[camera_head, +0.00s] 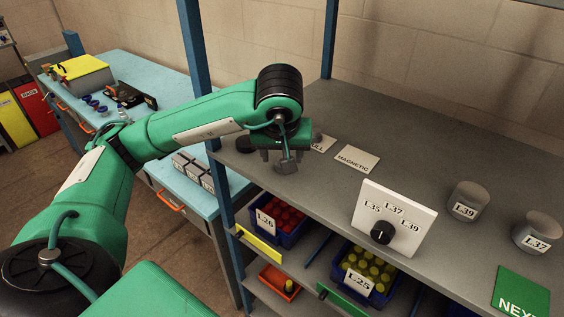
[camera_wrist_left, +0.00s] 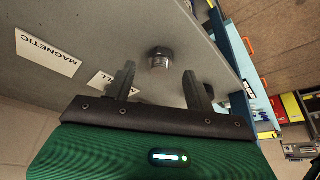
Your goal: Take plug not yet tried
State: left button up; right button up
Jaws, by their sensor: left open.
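My left gripper (camera_head: 284,153) hangs over the left end of the grey shelf, fingers pointing down. It is open; in the wrist view its two fingers (camera_wrist_left: 160,74) stand apart. A grey metal plug (camera_head: 287,164) sits just below it. In the wrist view this plug (camera_wrist_left: 160,58) shows past the fingertips, between them and apart from them; its label is too small to read. A plug labelled L39 (camera_head: 466,202) and a plug labelled L37 (camera_head: 537,233) stand on the right side of the shelf. My right gripper is not in view.
A white selector panel (camera_head: 396,220) marked L35, L37, L39 has a black knob (camera_head: 381,232). A MAGNETIC label (camera_head: 357,158) and a green sign (camera_head: 520,293) lie on the shelf. Bins of red (camera_head: 285,214) and yellow (camera_head: 370,268) parts are below. A blue post (camera_head: 197,45) stands beside my arm.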

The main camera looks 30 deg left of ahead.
pick_arm(q)
jog(key=shift+x, duration=1.25)
jog(key=c, duration=1)
jog(key=shift+r, duration=0.15)
jog(key=shift+c, duration=0.2)
